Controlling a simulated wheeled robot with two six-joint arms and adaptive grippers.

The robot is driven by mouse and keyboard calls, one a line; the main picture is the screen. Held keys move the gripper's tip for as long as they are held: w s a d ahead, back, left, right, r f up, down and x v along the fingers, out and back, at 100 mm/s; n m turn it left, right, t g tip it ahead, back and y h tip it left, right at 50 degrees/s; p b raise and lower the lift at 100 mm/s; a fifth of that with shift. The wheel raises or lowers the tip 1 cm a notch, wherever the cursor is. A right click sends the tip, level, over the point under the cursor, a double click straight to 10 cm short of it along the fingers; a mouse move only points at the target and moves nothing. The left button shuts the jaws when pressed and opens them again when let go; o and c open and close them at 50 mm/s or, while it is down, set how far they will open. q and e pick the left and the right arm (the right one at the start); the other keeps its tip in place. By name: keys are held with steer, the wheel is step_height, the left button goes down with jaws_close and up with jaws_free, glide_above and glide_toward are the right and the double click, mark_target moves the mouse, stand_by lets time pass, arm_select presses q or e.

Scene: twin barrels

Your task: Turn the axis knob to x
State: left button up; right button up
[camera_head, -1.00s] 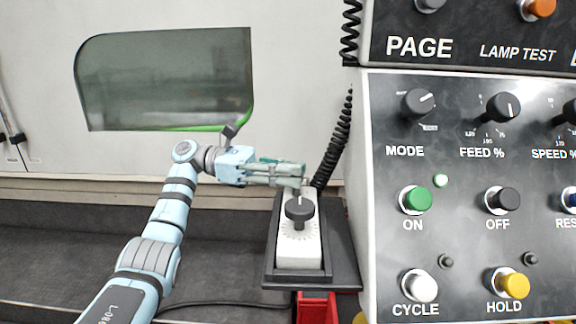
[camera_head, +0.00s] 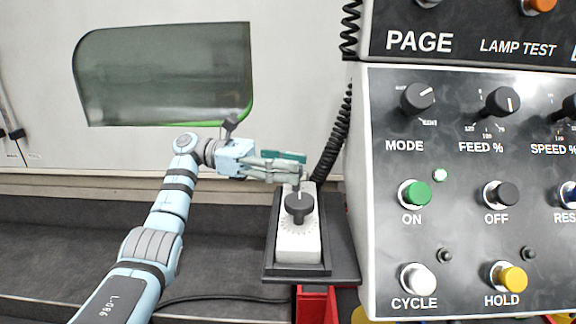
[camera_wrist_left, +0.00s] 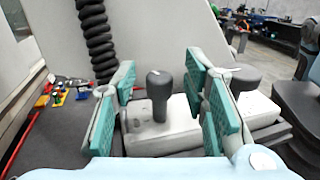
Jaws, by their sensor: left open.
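A white handheld control box (camera_head: 299,243) with dark knobs lies in a dark holder. Its near dark knob (camera_head: 299,207) shows in the head view. The left wrist view shows a tall dark knob (camera_wrist_left: 158,92) between the fingers and a second dark knob (camera_wrist_left: 240,78) beyond the right finger. I cannot read labels telling which is the axis knob. My left gripper (camera_head: 300,167) is open above the box's far end, with teal-padded fingers (camera_wrist_left: 165,108) on either side of the tall knob, apart from it. That knob is mostly hidden in the head view. My right gripper is not in view.
A coiled black cord (camera_head: 336,140) rises behind the box. A large control panel (camera_head: 465,240) with knobs and buttons stands close on the right. A red bin (camera_head: 317,303) is below the holder. Free room lies left over the dark ledge (camera_head: 60,250).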

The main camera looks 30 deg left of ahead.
mark_target(288, 189)
arm_select(q)
step_height(288, 189, up, 10)
steer(key=shift+f, duration=0.2)
